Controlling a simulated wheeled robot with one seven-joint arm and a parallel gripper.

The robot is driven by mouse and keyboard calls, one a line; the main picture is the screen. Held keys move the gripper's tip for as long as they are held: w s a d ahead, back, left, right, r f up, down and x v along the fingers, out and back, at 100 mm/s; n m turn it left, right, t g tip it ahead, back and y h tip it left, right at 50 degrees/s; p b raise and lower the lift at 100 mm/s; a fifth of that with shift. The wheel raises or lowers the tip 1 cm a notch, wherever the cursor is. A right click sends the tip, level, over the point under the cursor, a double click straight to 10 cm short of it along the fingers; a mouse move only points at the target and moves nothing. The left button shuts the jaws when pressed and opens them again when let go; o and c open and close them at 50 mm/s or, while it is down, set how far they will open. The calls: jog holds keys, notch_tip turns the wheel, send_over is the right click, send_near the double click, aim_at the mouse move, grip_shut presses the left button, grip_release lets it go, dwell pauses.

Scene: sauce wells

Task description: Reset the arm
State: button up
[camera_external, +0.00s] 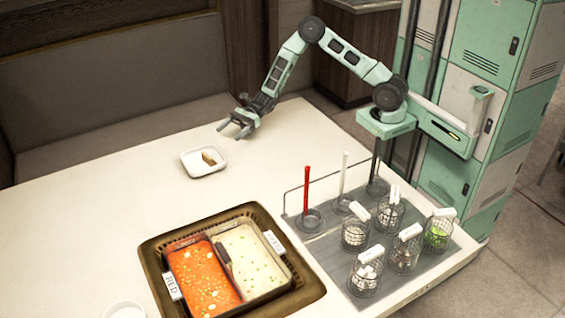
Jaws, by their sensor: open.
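My arm comes from the column at the back right and reaches left over the table (110,203). My gripper (231,129) is open and looks empty. It is above the far part of the table, up and to the right of a small white dish (190,170) and apart from it. A brown piece (209,159) lies in the dish.
A brown tray (160,262) holds a red sauce well (205,280) and a white one (245,255). A grey mat (330,240) at right bears several wire baskets (364,277), plus upright red (306,190) and white (345,173) handles. A white bowl (125,309) stands at the front. The table's left is clear.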

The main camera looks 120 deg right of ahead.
dwell(0.4)
jog(key=s+a+r+n+g+y+p, duration=0.2)
jog(key=s+a+r+n+g, duration=0.3)
jog(key=a, duration=0.6)
jog(key=a+r+n+g+y+p, duration=0.1)
jog(key=a+r+n+g+p, duration=0.15)
jog(key=a+n, duration=0.6)
jog(key=s+a+r+n+g+y+p, duration=0.2)
jog(key=s+a+r+n+g, duration=0.15)
jog(key=a, duration=1.05)
jog(key=s+a+r+n+g+h+p, duration=0.1)
jog(key=s+a+r+n+g+h, duration=0.15)
jog(key=s+a+n+g, duration=0.45)
jog(key=s+f+n+t+h+b, duration=0.2)
jog(key=s+f+n+h+b, duration=0.2)
jog(key=s+n, duration=0.6)
jog(key=s+f+n+t+h+b, duration=0.1)
jog(key=s+f+n+h+b, duration=0.35)
jog(key=s, duration=1.05)
notch_tip(320, 180, up, 15)
jog(key=p, duration=1.4)
jog(key=shift+w+f+n+y+p, duration=0.15)
jog(key=shift+f+n+y+p, duration=0.05)
jog(key=shift+n+y+p, duration=0.15)
jog(key=shift+a, duration=0.1)
